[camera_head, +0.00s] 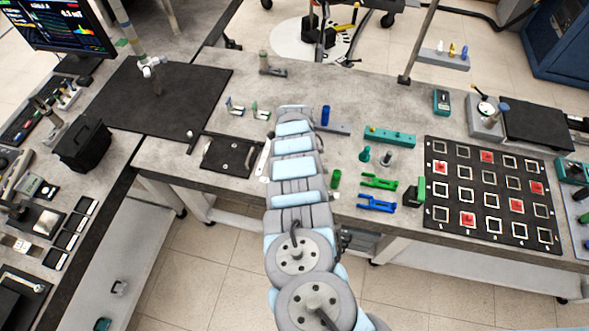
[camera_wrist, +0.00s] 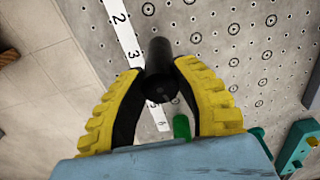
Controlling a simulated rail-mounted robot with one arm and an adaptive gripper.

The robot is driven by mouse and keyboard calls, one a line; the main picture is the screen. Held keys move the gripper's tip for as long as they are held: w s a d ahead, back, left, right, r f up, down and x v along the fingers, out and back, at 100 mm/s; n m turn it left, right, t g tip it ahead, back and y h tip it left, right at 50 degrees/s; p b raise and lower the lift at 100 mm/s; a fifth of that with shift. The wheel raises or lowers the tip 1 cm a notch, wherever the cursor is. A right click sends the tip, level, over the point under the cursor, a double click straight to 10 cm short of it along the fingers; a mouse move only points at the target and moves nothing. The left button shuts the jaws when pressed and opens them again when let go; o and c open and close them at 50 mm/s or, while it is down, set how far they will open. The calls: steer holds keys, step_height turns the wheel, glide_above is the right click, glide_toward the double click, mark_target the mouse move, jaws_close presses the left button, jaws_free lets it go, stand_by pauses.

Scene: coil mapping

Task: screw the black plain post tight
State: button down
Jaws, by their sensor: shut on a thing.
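The black plain post (camera_wrist: 159,52) shows in the wrist view as a dark cylinder with its round near end facing the camera. My gripper (camera_wrist: 160,76) has two yellow ribbed fingers with dark inner pads, and they are closed on the post from both sides. The post's far end is over the grey surface with holes and ringed marks, and I cannot tell whether it touches or sits in a hole. In the head view my own arm covers the gripper and the post.
A white numbered strip (camera_wrist: 122,30) lies beside the post. A green cylinder (camera_wrist: 182,127) is close to the right finger. In the head view, a blue cylinder (camera_head: 325,115), a teal block (camera_head: 390,137) and a black grid board (camera_head: 492,192) lie right of my arm.

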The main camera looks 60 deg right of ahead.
steer(key=m, duration=0.3)
steer(key=c, duration=0.8)
jaws_free()
steer(key=shift+s, duration=0.1)
steer(key=r, duration=1)
steer(key=shift+w+r, duration=0.15)
steer(key=shift+w, duration=0.1)
steer(key=shift+s+r, duration=0.1)
steer(key=shift+r, duration=0.7)
